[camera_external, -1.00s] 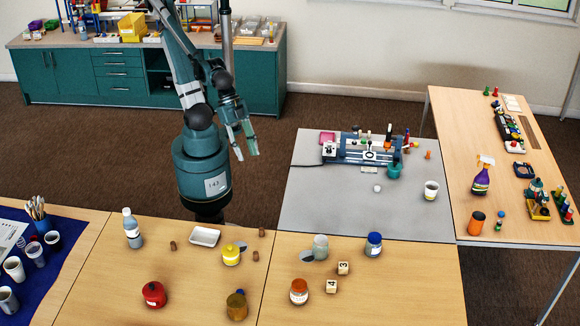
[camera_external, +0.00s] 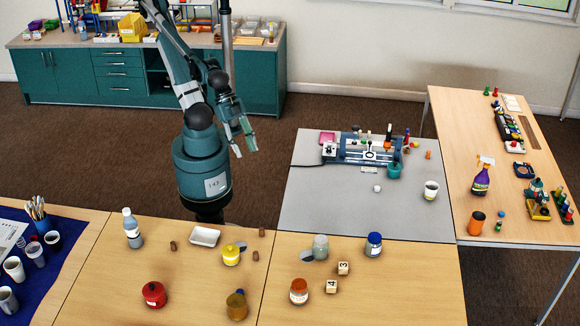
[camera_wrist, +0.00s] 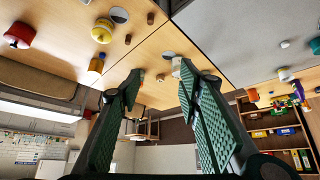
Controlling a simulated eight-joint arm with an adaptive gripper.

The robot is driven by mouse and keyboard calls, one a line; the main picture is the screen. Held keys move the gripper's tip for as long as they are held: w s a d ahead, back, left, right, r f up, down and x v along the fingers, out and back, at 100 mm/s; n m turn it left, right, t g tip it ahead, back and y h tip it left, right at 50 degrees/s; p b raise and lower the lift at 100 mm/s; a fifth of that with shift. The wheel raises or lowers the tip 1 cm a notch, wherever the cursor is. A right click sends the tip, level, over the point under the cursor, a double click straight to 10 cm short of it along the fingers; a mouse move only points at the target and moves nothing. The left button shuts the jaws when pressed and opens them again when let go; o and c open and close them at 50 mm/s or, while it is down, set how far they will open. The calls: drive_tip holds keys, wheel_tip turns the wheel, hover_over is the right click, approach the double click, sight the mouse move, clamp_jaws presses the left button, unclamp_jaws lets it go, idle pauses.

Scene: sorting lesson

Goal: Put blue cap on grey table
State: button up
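A blue cap (camera_external: 374,238) sits on a jar on the wooden table in front, at the right, close to the grey table's front edge. The grey table (camera_external: 320,200) stands behind it. My gripper (camera_external: 244,147) is in the air left of the grey table, well away from the blue cap, with its fingers apart and nothing between them. The wrist view also shows the open fingers of my gripper (camera_wrist: 158,82). I cannot make out the blue cap in that view.
A grey jar (camera_external: 320,247), an orange-capped jar (camera_external: 299,291) and two numbered blocks (camera_external: 331,287) stand near the blue-capped jar. The grey table carries a machine (camera_external: 365,150), a small white ball (camera_external: 377,188) and a cup (camera_external: 431,190). Its front middle is clear.

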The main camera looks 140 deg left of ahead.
drive_tip(key=w+d+f+n+g, duration=0.2)
drive_tip(key=w+d+n, duration=0.3)
drive_tip(key=w, duration=0.6)
drive_tip(key=w+d+f+n+g, duration=0.1)
drive_tip(key=w+d+n+g, duration=0.1)
drive_tip(key=w+d, duration=0.7)
drive_tip(key=w+d+f+n+g, duration=0.1)
drive_tip(key=w+d+f+n, duration=0.1)
drive_tip(key=w+d+f, duration=0.2)
drive_tip(key=w+d+f+n+g, duration=0.1)
drive_tip(key=w+d+f, duration=0.4)
drive_tip(key=f, duration=0.5)
drive_tip(key=w+d+f+n+g+b, duration=0.1)
drive_tip(key=w+d+f+n, duration=0.3)
drive_tip(key=w+f, duration=0.3)
drive_tip(key=shift+w+d+f, duration=0.1)
drive_tip(key=shift+d+f, duration=0.5)
drive_tip(key=shift+d, duration=0.1)
drive_tip(key=shift+d+f, duration=0.15)
drive_tip(key=shift+f, duration=0.1)
